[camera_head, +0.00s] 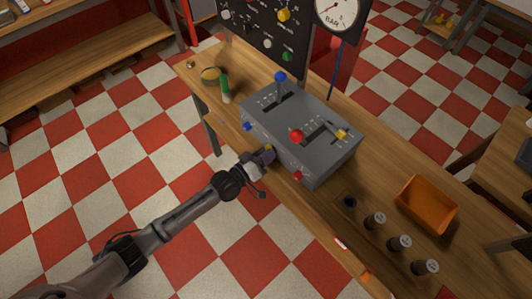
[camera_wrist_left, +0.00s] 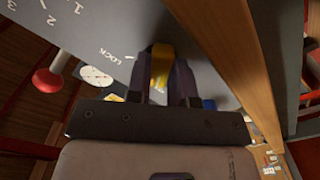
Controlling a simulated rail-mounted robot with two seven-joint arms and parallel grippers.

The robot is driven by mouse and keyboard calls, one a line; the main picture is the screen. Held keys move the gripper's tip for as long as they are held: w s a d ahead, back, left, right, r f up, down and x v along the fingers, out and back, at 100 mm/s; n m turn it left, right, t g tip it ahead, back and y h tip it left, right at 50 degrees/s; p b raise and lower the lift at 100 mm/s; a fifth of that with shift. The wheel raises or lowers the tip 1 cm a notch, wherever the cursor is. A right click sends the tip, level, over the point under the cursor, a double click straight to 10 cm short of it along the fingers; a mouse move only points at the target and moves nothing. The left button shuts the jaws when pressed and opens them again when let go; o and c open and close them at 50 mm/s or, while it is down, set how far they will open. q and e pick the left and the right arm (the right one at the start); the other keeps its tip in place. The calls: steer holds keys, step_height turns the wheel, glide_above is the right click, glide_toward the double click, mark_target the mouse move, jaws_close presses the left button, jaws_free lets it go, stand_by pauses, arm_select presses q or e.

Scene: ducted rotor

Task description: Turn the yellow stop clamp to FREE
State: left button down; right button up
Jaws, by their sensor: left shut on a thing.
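The yellow stop clamp (camera_wrist_left: 160,66) sits on the grey face of the control box, beside the printed word LOCK, in the left wrist view. My left gripper (camera_wrist_left: 166,80) is shut on it, with one dark finger on each side. In the head view my left gripper (camera_head: 266,154) is at the front face of the grey control box (camera_head: 310,165), and it largely hides the clamp. A FREE label cannot be made out. My right gripper is not in view.
The box top carries a blue-knobbed lever (camera_head: 281,77), a red knob (camera_head: 296,136) and a yellow-handled lever (camera_head: 341,134). A red front knob (camera_head: 298,175) is right of my gripper. An orange bin (camera_head: 428,204) and several dark cylinders stand right on the bench.

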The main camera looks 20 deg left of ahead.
arm_select(q)
steer(key=shift+n, duration=0.7)
steer(key=c, duration=1)
jaws_free()
steer(key=p+v, duration=0.2)
steer(key=v, duration=1.2)
steer(key=shift+w+d, duration=0.1)
